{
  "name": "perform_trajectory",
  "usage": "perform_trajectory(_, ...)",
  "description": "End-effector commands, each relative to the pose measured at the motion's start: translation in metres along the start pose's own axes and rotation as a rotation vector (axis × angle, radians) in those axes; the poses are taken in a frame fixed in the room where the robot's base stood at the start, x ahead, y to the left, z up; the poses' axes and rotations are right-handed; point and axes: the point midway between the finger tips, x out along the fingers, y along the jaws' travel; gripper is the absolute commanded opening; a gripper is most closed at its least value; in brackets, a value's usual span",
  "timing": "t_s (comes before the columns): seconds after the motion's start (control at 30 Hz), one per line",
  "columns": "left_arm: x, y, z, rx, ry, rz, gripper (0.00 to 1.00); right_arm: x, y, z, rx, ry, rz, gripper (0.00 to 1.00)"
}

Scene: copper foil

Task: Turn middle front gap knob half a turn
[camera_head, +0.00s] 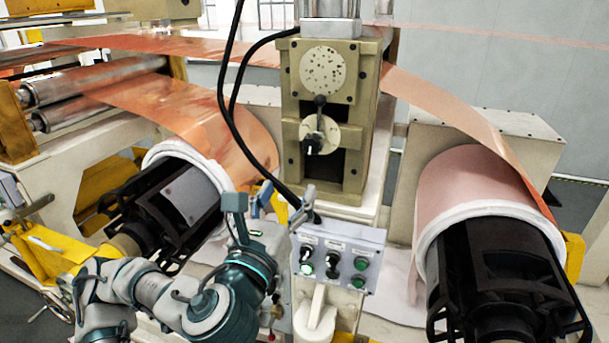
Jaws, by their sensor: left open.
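A grey control box (338,250) stands below the machine's upright housing. Its face has a dark knob at the left (305,256), a dark knob in the middle (332,260) and green round buttons (360,264) at the right. The labels above them are too small to read. My right gripper is not in view.
The beige housing (360,130) rises behind the box, with a black cable hanging in front. A copper foil roll (470,185) on a black shaft stands right, another copper foil roll (240,135) left. A white bracket (316,318) is below the box.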

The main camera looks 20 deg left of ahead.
Motion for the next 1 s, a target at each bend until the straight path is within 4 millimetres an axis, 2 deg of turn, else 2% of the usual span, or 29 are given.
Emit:
perform_trajectory(0.03,-0.01,0.001,-0.022,0.011,-0.045,-0.004,0.66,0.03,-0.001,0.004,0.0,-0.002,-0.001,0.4)
perform_trajectory(0.1,-0.021,0.002,-0.029,0.027,-0.107,-0.006,0.66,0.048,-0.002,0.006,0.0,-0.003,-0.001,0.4)
perform_trajectory(0.2,-0.032,0.002,-0.034,0.04,-0.175,-0.008,0.66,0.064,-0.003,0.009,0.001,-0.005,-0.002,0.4)
perform_trajectory(0.3,-0.038,0.002,-0.032,0.048,-0.213,-0.008,0.66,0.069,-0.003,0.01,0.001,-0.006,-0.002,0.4)
perform_trajectory(0.47,-0.032,0.001,-0.022,0.049,-0.224,-0.006,0.66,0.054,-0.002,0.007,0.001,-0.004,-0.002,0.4)
perform_trajectory(0.67,-0.009,0.001,-0.015,0.05,-0.218,-0.006,0.66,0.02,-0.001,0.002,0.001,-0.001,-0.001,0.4)
perform_trajectory(1.0,0.071,0.0,-0.001,0.048,-0.219,-0.004,0.66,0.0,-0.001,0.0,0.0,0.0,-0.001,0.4)
